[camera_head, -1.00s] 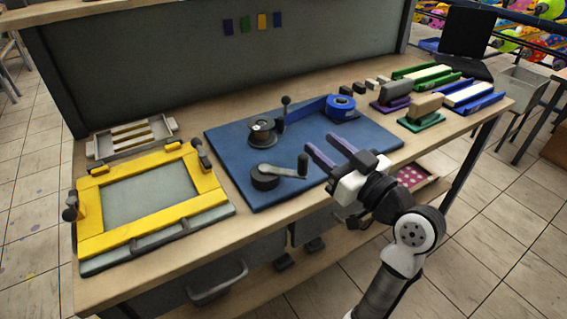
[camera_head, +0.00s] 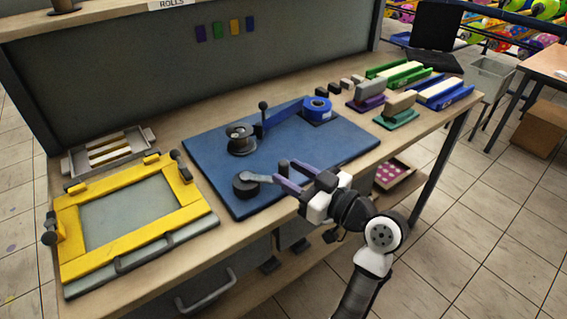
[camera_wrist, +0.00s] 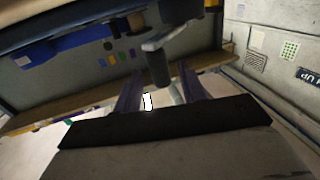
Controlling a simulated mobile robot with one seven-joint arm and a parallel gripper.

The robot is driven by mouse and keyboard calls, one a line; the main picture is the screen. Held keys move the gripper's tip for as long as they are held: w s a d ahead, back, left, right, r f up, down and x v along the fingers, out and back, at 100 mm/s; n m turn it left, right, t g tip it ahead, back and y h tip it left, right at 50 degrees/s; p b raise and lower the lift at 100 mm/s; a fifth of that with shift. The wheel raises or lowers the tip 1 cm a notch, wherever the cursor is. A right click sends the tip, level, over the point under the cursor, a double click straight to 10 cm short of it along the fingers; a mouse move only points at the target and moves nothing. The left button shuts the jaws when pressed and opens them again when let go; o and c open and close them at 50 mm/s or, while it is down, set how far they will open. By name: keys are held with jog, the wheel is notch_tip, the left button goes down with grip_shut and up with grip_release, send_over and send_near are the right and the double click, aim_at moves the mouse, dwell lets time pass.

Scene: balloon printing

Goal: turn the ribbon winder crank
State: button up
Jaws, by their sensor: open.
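The ribbon winder crank (camera_head: 260,178) has a dark round hub (camera_head: 245,186) and a grey arm reaching right, on the blue board (camera_head: 215,165). Its dark upright handle (camera_head: 283,167) stands at the arm's outer end. My gripper (camera_head: 285,172) is open, with its two purple fingers at the handle, partly covering the arm's end. In the wrist view the handle (camera_wrist: 158,68) shows between the two spread fingertips, apart from both as far as I can see. A spool (camera_head: 240,138) and a blue ribbon roll (camera_head: 317,108) sit behind the crank.
A small black-knobbed lever (camera_head: 263,115) stands between spool and roll. A yellow frame (camera_head: 75,230) lies to the left. Stamps (camera_head: 398,104) and green and blue trays (camera_head: 445,93) stand at the right. The board's front right is clear.

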jog(key=shift+x, duration=1.4)
jog(key=shift+c, duration=0.4)
grip_shut()
